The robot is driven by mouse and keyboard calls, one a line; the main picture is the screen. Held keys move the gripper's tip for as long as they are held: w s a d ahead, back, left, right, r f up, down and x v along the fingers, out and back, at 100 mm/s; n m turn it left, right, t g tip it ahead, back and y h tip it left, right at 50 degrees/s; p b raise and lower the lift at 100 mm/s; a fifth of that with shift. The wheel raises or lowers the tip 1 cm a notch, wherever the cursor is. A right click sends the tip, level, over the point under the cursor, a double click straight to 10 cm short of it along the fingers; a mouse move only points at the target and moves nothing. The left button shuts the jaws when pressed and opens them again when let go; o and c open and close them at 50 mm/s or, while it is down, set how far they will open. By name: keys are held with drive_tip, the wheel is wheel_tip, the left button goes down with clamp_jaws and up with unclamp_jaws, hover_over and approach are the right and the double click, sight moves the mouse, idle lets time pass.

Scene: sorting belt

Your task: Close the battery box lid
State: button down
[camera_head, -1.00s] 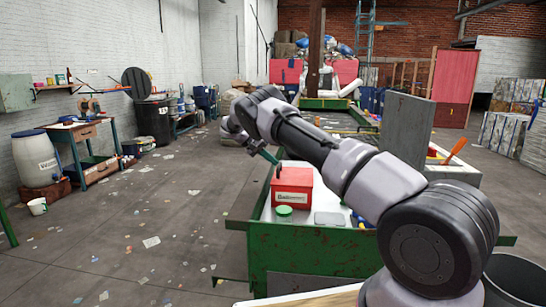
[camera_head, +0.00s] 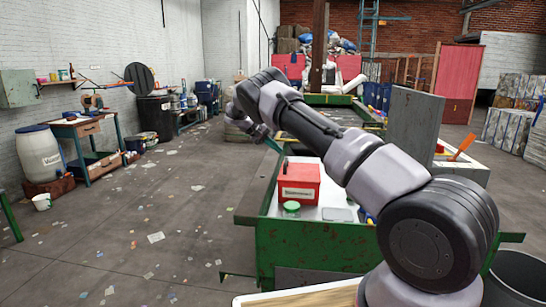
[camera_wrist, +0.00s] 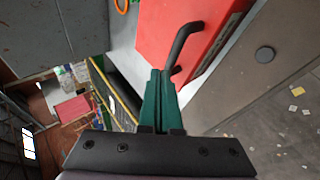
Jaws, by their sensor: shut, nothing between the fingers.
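The red battery box (camera_head: 298,190) with a white front label stands on the green-sided sorting table. Its red top face looks down over the box, with a dark bent handle (camera_wrist: 178,45) on it in the wrist view. I cannot tell whether the lid sits fully flush. My gripper has teal fingers that are shut and empty. In the head view it (camera_head: 274,147) is above and behind the box's left edge, partly hidden by my wrist. In the wrist view the fingertips (camera_wrist: 160,73) are close to the handle, seemingly apart from it.
A green round container (camera_head: 291,208) and a flat grey piece (camera_head: 338,214) lie in front of the box. The table's green rim (camera_head: 310,240) surrounds them. A grey upright panel (camera_head: 415,125) stands to the right, beyond my arm. Open floor lies left of the table.

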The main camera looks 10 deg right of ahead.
drive_tip(key=a+r, duration=0.5)
drive_tip(key=a, duration=0.3)
drive_tip(key=s+d+r+m+y, duration=0.1)
drive_tip(key=s+d+r+y, duration=0.3)
drive_tip(key=d+r, duration=0.6)
drive_tip(key=s+d+r+m+y, duration=0.1)
drive_tip(key=s+d+r+y, duration=0.3)
drive_tip(key=s+r, duration=0.85)
drive_tip(key=s+r+m+t+y, duration=0.1)
drive_tip(key=s+r+t+y, duration=0.2)
drive_tip(key=s, duration=1.5)
drive_tip(key=s+a+f+t, duration=0.1)
drive_tip(key=s+f, duration=0.1)
drive_tip(key=s, duration=0.6)
drive_tip(key=s+a+f+m+t, duration=0.1)
drive_tip(key=s+f, duration=0.1)
drive_tip(key=s, duration=0.7)
drive_tip(key=shift+f+t, duration=0.2)
drive_tip(key=shift+t, duration=0.2)
